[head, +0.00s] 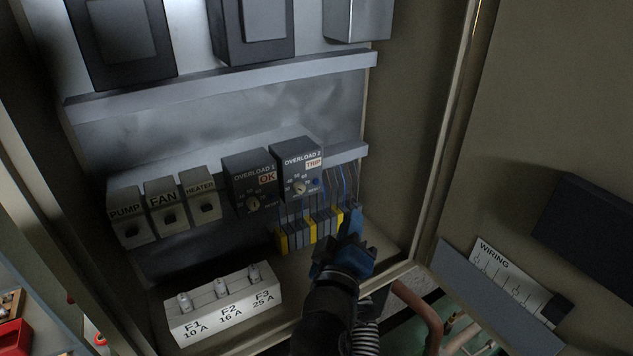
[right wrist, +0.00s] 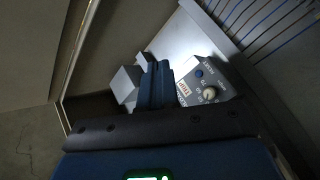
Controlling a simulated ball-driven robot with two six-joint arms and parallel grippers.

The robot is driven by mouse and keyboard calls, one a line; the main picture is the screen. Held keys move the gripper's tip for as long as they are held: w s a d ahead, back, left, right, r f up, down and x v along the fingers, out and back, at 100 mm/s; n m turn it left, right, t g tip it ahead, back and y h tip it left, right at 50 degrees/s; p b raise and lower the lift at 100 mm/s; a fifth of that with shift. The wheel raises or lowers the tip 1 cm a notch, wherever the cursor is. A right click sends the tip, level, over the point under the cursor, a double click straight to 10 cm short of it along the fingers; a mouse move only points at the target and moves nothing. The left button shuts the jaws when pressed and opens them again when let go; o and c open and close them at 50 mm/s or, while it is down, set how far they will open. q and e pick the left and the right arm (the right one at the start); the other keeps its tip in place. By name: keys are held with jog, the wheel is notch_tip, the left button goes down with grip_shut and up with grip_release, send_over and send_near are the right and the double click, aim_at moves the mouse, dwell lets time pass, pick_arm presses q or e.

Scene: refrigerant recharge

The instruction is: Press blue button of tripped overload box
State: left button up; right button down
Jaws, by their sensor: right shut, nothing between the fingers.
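The Overload 2 box (head: 299,171) is dark grey, with a TRIP flag, a dial and a small blue button (head: 316,182) at its lower right. Beside it on the left, the Overload 1 box (head: 249,182) shows OK. In the right wrist view, the TRIP box (right wrist: 221,83) is right of the fingers, with its blue button (right wrist: 198,73) above the dial. My right gripper (head: 351,222) is shut and empty, below and right of Overload 2, in front of the terminals. In the right wrist view, its fingers (right wrist: 156,82) appear apart from the button. My left gripper is not in view.
Pump, Fan and Heater switches (head: 163,207) sit left of the boxes. A white fuse block (head: 223,304) stands on the cabinet floor. Terminal blocks with wires (head: 308,230) lie under Overload 2. The cabinet's right wall (head: 420,120) rises close to my right arm.

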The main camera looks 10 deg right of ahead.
jog(key=shift+w, duration=0.1)
jog(key=w+a, duration=0.3)
jog(key=w, duration=0.5)
jog(key=shift+a+b, duration=0.15)
jog(key=shift+b, duration=0.3)
jog(key=shift+w+a, duration=0.3)
jog(key=shift+w, duration=0.35)
dwell(2.8)
jog(key=shift+s+r, duration=0.1)
jog(key=shift+s, duration=0.05)
dwell(0.3)
jog(key=shift+s+d, duration=0.3)
jog(key=shift+s, duration=0.25)
jog(key=shift+s, duration=0.1)
jog(key=shift+s+d+p, duration=0.15)
jog(key=shift+s+d, duration=0.15)
jog(key=shift+s, duration=0.45)
jog(key=shift+s+d+p, duration=0.1)
jog(key=shift+s+d, duration=0.25)
jog(key=shift+s, duration=0.35)
jog(key=shift+s+d+p, duration=0.15)
jog(key=shift+s+d, duration=0.15)
jog(key=shift+s, duration=0.45)
